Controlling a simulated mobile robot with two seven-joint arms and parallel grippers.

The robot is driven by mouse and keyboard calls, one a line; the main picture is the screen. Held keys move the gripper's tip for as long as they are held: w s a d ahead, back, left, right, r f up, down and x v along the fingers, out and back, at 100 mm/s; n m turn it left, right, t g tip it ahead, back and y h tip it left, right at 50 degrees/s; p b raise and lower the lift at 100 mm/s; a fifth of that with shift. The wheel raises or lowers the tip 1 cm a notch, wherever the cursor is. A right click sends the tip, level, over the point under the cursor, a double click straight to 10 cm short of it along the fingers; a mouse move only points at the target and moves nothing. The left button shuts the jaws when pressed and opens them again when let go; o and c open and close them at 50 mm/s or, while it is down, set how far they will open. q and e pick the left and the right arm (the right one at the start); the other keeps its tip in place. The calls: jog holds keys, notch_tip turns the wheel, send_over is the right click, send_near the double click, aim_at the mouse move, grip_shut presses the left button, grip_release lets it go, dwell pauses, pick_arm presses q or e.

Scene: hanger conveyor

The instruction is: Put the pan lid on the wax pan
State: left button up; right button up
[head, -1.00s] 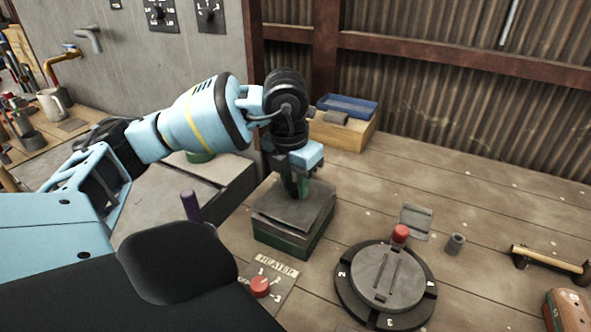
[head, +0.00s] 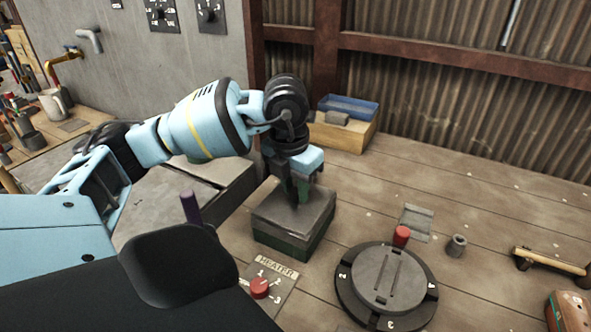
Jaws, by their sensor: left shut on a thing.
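The pan lid (head: 285,213) is a flat grey slab lying level over the dark green wax pan (head: 283,243) on the bench, in the middle of the head view. The lid covers the pan's opening, so the inside is hidden. Its edges line up closely with the pan's; I cannot tell whether a thin gap is left between them. My left gripper (head: 299,192) points down at the lid's middle and is shut on its handle, which the fingers mostly hide. My right gripper is not in view.
A heater panel with a red knob (head: 260,288) lies in front of the pan. A round numbered turntable (head: 385,275) stands to the right, near a small grey cup (head: 456,246) and a hammer (head: 550,262). A wooden box with a blue tray (head: 348,106) stands behind.

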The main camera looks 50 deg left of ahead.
aim_at(292, 194)
pick_arm(q)
jog(key=shift+f, duration=0.25)
dwell(0.7)
jog(key=o, duration=0.7)
jog(key=o, duration=0.5)
jog(key=shift+o, duration=0.2)
jog(key=shift+s+r, duration=0.25)
jog(key=shift+r, duration=1.7)
jog(key=shift+s+r, duration=0.2)
jog(key=shift+r, duration=1.7)
jog(key=shift+d, duration=0.1)
